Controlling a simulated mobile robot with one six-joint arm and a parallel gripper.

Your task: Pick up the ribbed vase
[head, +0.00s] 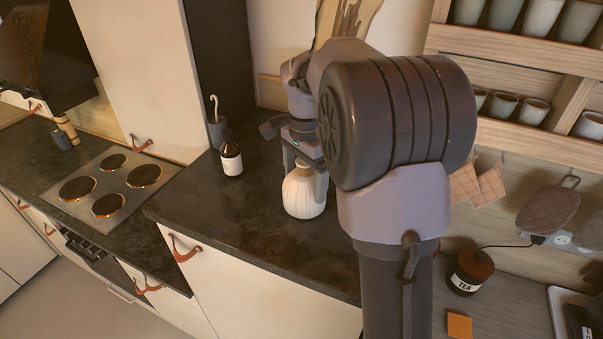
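The ribbed vase (302,196) is white and round-bodied with a narrow neck. It stands upright on the dark countertop, left of my large arm joint in the head view. My gripper (305,172) is above it, pointing down, with its fingers apart on either side of the vase's upper part. The fingers look wider apart than the neck, and I cannot tell whether either touches the vase. My arm hides the area right of and behind the vase.
The stovetop (108,186) is farther left. A tea jar (470,271) stands at right. The counter in front of the vase is clear.

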